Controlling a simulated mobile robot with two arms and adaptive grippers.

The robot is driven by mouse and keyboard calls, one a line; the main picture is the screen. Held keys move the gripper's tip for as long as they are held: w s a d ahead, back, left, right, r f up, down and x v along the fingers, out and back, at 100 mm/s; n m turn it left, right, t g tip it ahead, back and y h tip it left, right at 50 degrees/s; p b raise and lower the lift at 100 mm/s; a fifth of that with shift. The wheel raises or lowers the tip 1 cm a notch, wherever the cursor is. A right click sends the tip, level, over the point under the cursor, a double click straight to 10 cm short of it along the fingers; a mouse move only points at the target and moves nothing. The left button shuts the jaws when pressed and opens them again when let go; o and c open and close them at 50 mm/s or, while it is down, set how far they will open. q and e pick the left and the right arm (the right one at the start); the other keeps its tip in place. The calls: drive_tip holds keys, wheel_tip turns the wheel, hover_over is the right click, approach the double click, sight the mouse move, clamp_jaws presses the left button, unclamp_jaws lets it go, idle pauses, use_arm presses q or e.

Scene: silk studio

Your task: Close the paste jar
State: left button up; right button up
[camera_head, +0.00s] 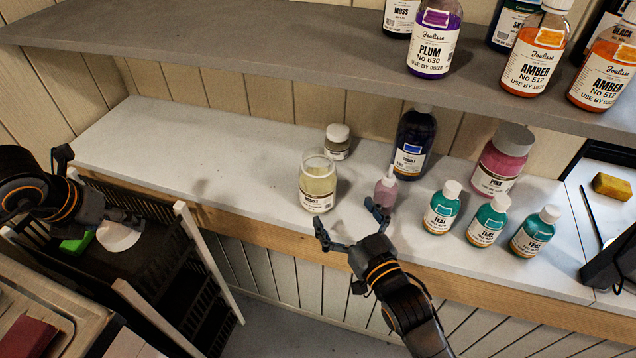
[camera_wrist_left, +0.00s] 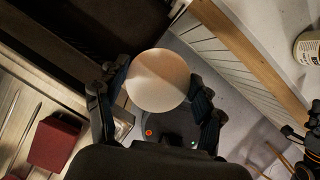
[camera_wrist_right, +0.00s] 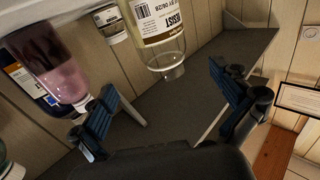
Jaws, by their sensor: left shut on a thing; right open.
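The glass paste jar (camera_head: 317,187), with cream contents and a "RESIST" label, stands upright and uncapped near the shelf's front edge. It appears inverted in the right wrist view (camera_wrist_right: 160,35). My left gripper (camera_head: 92,200) is far to its left, beyond the shelf edge, and is shut on a round, pale lid (camera_head: 118,236). In the left wrist view, the lid (camera_wrist_left: 158,80) sits between both fingers. My right gripper (camera_head: 349,228) is open and empty just in front of the jar, its fingers spread towards it without touching.
A small lidded jar (camera_head: 338,142) stands behind the paste jar. A pink dropper bottle (camera_head: 386,191), a dark blue bottle (camera_head: 414,140) and several teal bottles (camera_head: 441,207) stand to the right. The shelf (camera_head: 215,150) left of the jar is clear. An upper shelf (camera_head: 250,42) overhangs behind.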

sight(327, 187)
use_arm(q)
drive_tip(key=shift+r+p, duration=0.55)
drive_tip(key=shift+p, duration=0.05)
use_arm(e)
drive_tip(key=x, duration=0.6)
drive_tip(key=shift+w+a, duration=0.1)
drive_tip(key=shift+w, duration=0.05)
drive_tip(key=shift+w+a, duration=0.1)
drive_tip(key=shift+w, duration=0.15)
use_arm(q)
drive_tip(key=shift+r+p, duration=0.5)
drive_tip(key=shift+r, duration=0.05)
use_arm(e)
drive_tip(key=x, duration=0.4)
drive_tip(key=shift+a+f, duration=0.1)
drive_tip(key=shift+f, duration=0.1)
drive_tip(key=shift+w+a+f, duration=0.1)
drive_tip(key=shift+w+a, duration=0.15)
drive_tip(key=shift+w, duration=0.2)
